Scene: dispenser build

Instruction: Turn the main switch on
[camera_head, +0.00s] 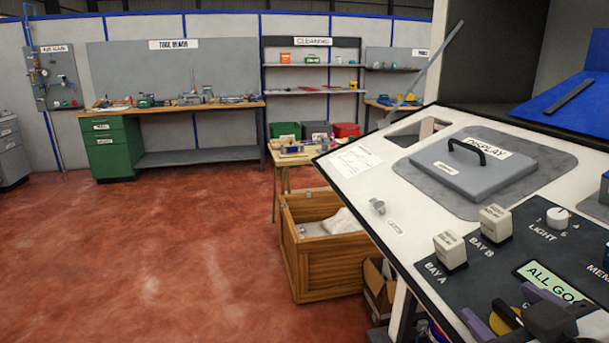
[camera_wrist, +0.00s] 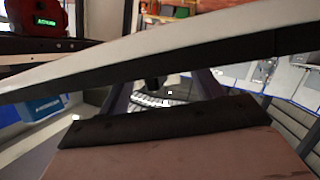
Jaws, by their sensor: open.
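A yellow round part with a dark bar across it (camera_head: 507,321) sits low on the dark section of the sloped control panel (camera_head: 470,255). It looks like a rotary switch, but no label on it can be read. My gripper (camera_head: 496,301) is at the panel's lower right, its purple fingers apart on either side of the yellow part in this view. Whether they touch it cannot be told. In the wrist view my gripper (camera_wrist: 163,82) is open, with a small dark shape between the fingers. The panel edge crosses above, and the yellow part is not clearly visible there.
Near my gripper are a green "ALL GO" display (camera_head: 553,280), a white light knob (camera_head: 558,217) and the Bay A switch (camera_head: 450,250) and Bay B switch (camera_head: 495,224). A grey handled lid (camera_head: 470,172) lies higher up. A wooden crate (camera_head: 300,262) stands left; open floor lies beyond.

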